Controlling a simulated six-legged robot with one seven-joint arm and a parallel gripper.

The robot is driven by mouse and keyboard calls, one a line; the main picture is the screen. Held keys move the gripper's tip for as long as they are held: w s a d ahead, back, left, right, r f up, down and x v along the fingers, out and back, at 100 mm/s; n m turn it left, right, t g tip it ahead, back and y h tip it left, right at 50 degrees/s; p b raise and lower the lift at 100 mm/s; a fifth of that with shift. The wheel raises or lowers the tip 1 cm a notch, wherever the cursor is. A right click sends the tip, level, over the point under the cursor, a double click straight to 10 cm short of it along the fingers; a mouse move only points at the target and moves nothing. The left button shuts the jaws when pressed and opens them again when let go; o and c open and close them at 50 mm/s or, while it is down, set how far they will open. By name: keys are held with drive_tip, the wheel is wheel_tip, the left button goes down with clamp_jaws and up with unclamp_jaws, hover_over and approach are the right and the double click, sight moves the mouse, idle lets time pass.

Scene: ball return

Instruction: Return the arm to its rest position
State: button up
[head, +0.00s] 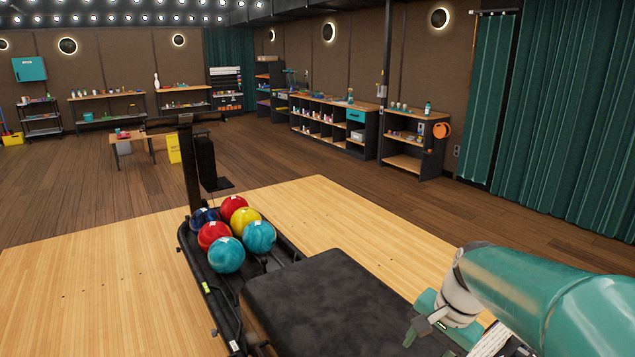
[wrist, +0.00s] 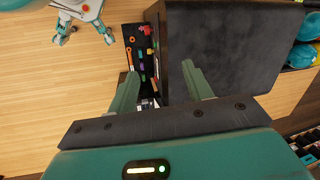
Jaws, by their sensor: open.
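My gripper (wrist: 158,72) shows in the wrist view with its two green fingers spread apart and nothing between them. It is over the near side of the ball return, with the fingers pointing toward the edge of the black padded top (wrist: 235,50). In the head view my teal arm reaches in from the right edge, and its end is low, beside the padded top (head: 325,295). The fingers are hard to make out there.
The ball return's rack (head: 192,262) holds several balls, including a yellow ball (head: 245,220) and a teal ball (head: 226,255). A dark tray of small tools (wrist: 130,38) lies beside the padded top. Shelves (head: 330,122) line the far wall. Wood floor is clear at left.

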drive_tip(key=s+a+r+n+t+h, duration=0.1)
drive_tip(key=s+a+r+n+t, duration=0.1)
drive_tip(key=s+n, duration=0.2)
drive_tip(key=s+a+r+n+t+h, duration=0.1)
drive_tip(key=s+a+r+n+t, duration=0.1)
drive_tip(key=s+n, duration=0.3)
drive_tip(key=s+r, duration=0.1)
drive_tip(key=s, duration=0.3)
drive_tip(key=shift+r, duration=0.15)
